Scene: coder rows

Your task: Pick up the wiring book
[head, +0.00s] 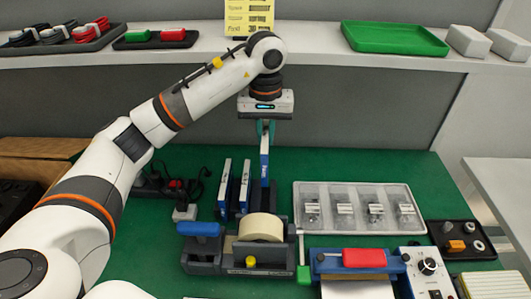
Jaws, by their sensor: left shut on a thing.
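My left gripper (265,127) points straight down over the middle of the green bench, its fingers shut on the top of a slim upright book (264,160) with a blue and white spine. The book's lower end is at the dark holder behind the tape roll, and I cannot tell whether it is clear of the holder. Two similar blue and white books, one left (224,188) and one right (244,186), stand upright just to its left. The spine lettering is too small to read, so I cannot tell which is the wiring book. My right gripper is not in view.
A tape dispenser (205,262) with a cream roll stands in front of the books. A clear-lidded compartment tray (300,190) is to the right. A shelf (315,48) with a green tray (395,38) runs behind. Dark cables and a plug lie left.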

